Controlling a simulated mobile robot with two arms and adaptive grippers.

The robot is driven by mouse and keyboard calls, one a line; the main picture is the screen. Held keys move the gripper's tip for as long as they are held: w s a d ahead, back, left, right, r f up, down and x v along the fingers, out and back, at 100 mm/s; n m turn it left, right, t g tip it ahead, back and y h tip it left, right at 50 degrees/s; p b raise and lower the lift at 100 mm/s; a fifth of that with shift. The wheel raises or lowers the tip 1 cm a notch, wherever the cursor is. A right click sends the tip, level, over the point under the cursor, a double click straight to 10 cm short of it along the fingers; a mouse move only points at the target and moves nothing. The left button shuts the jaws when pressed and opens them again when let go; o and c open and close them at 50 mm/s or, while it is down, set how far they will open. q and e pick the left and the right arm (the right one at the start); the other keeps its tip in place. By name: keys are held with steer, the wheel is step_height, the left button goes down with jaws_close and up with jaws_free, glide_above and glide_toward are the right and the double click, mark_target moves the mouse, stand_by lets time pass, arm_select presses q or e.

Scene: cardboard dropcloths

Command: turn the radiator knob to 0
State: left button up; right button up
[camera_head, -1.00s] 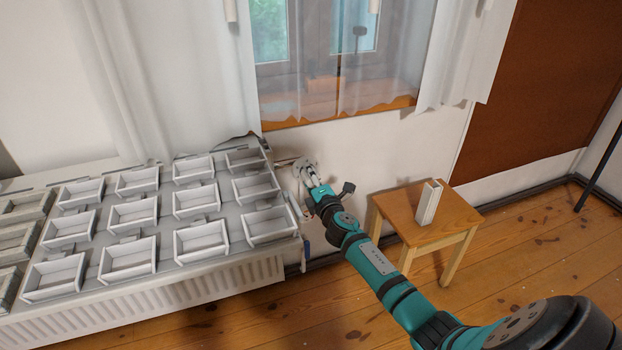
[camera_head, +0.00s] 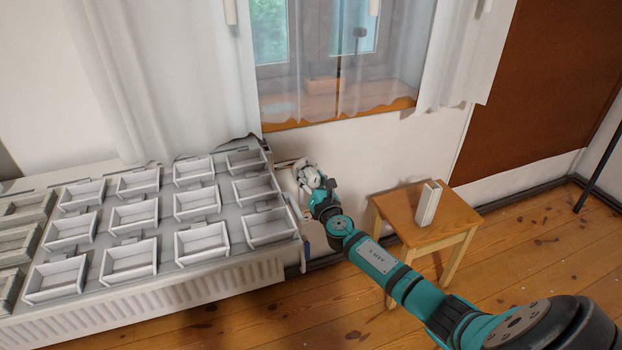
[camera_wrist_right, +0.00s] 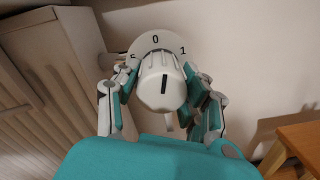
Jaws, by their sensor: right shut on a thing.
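The radiator knob (camera_wrist_right: 160,85) is white and ribbed, with a short black mark on its face. Behind it in the wrist view is a white dial (camera_wrist_right: 155,42) with 0 at the top, 1 to the right and a partly hidden 5 to the left. The black mark stands nearly upright, roughly in line with the 0. My right gripper (camera_wrist_right: 165,88) is shut on the knob, its fingers on both sides. In the head view the right gripper (camera_head: 308,177) is at the radiator's right end, and the knob is hard to make out there. My left gripper is not in view.
The white radiator (camera_head: 150,283) stands at the left under a shelf with several white trays (camera_head: 131,259). A wooden stool (camera_head: 400,208) bearing a white hollow block (camera_head: 428,204) stands right of my right gripper. Curtains (camera_head: 170,80) hang above.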

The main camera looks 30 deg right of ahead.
steer(key=shift+f+n, duration=0.15)
steer(key=shift+n, duration=1.15)
steer(key=o, duration=1.2)
steer(key=shift+s, duration=0.1)
steer(key=v, duration=1.2)
